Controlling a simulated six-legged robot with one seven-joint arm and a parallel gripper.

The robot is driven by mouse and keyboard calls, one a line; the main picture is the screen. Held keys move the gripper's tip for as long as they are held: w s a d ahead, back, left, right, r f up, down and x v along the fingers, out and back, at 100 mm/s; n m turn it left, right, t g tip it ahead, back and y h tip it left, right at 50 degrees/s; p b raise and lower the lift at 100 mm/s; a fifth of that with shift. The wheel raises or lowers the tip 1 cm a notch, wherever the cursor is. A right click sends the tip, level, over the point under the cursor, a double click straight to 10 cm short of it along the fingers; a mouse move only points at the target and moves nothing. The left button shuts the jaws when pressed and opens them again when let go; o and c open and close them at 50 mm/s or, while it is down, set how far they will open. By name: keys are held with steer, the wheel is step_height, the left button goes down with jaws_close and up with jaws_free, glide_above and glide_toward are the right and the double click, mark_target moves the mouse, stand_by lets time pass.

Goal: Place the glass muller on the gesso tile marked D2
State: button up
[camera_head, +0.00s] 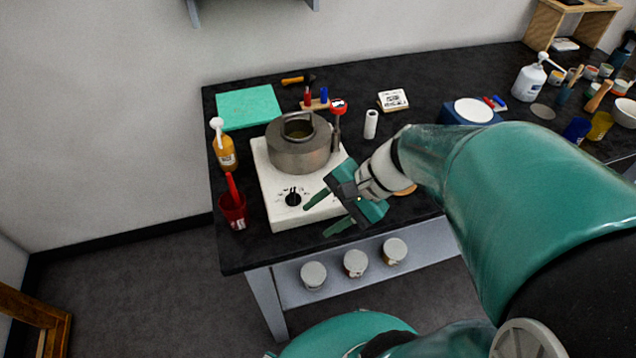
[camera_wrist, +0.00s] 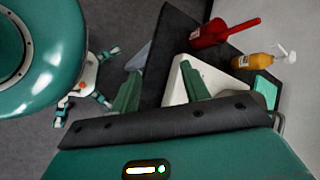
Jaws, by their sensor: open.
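My gripper (camera_head: 327,214) is open and empty, above the front right corner of the white hotplate. Its two green fingers also show apart in the wrist view (camera_wrist: 160,75). I cannot pick out a glass muller for certain. A small pale upright cylinder (camera_head: 370,124) stands right of the pot, and I cannot tell what it is. A small white square with dark print (camera_head: 393,99) lies near the back of the table. It may be a tile, but its marking is too small to read. My arm hides part of the table.
A metal pot (camera_head: 300,150) sits on the white hotplate (camera_head: 268,188). A red cup (camera_head: 233,210) and an amber pump bottle (camera_head: 225,150) stand left of it. A green mat (camera_head: 248,107) lies behind. Bottles and jars crowd the right end of the black table (camera_head: 440,85).

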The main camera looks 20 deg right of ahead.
step_height(320, 180, up, 9)
steer(key=s+a+n+t+h, duration=0.1)
steer(key=n+t+h, duration=0.1)
steer(key=n+h, duration=0.5)
steer(key=n, duration=0.4)
steer(key=shift+s+a+n+t+h, duration=0.25)
steer(key=shift+a+n+t+h, duration=0.1)
steer(key=shift+n+t+h, duration=0.05)
steer(key=shift+c, duration=0.5)
